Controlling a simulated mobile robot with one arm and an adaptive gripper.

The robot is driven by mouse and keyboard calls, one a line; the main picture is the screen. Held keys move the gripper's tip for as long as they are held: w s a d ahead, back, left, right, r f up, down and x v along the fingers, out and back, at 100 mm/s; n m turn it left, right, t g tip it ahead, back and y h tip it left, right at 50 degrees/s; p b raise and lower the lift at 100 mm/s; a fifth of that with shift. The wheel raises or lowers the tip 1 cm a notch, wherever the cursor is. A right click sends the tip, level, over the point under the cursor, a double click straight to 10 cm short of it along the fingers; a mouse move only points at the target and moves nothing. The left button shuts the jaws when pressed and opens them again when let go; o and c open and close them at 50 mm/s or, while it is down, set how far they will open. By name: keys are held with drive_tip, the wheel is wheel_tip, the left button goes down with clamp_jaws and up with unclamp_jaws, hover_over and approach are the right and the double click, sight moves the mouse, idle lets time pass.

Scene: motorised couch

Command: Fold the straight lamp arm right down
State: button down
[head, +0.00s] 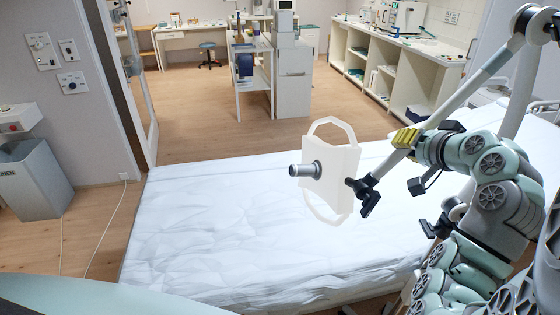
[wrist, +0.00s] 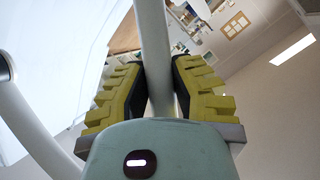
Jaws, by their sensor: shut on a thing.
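The straight lamp arm (head: 468,88) is a pale grey tube. It slopes from a dark-capped joint (head: 524,24) at the upper right down to the lamp head (head: 338,168) in the middle. The lamp head is a white panel with loop handles and a dark-collared grey knob, hanging above the couch. My gripper (head: 407,138) has its yellow ribbed pads shut on the arm's lower part, just above the dark clamp joint (head: 366,188). In the wrist view, the tube (wrist: 155,45) runs between both yellow fingers (wrist: 158,85). The far contact side is hidden.
The white-covered couch (head: 220,220) fills the space below the lamp. A pale upright post (head: 520,95) stands behind the lamp arm at the right. Cabinets (head: 294,75) and a long counter (head: 400,70) are farther back, with open wooden floor (head: 200,110) between.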

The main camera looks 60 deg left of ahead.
drive_tip(key=shift+w+d+f+n+t+b, duration=0.2)
drive_tip(key=shift+w+d+f+b, duration=0.2)
drive_tip(key=shift+w+f+b, duration=0.25)
drive_tip(key=shift+w+d+f+n+t+b, duration=0.1)
drive_tip(key=shift+w+d+f+n+b, duration=0.1)
drive_tip(key=shift+w+d+f+b, duration=0.35)
drive_tip(key=shift+a+r, duration=0.15)
drive_tip(key=c, duration=0.8)
unclamp_jaws()
drive_tip(key=shift+r, duration=0.1)
drive_tip(key=shift+o, duration=0.2)
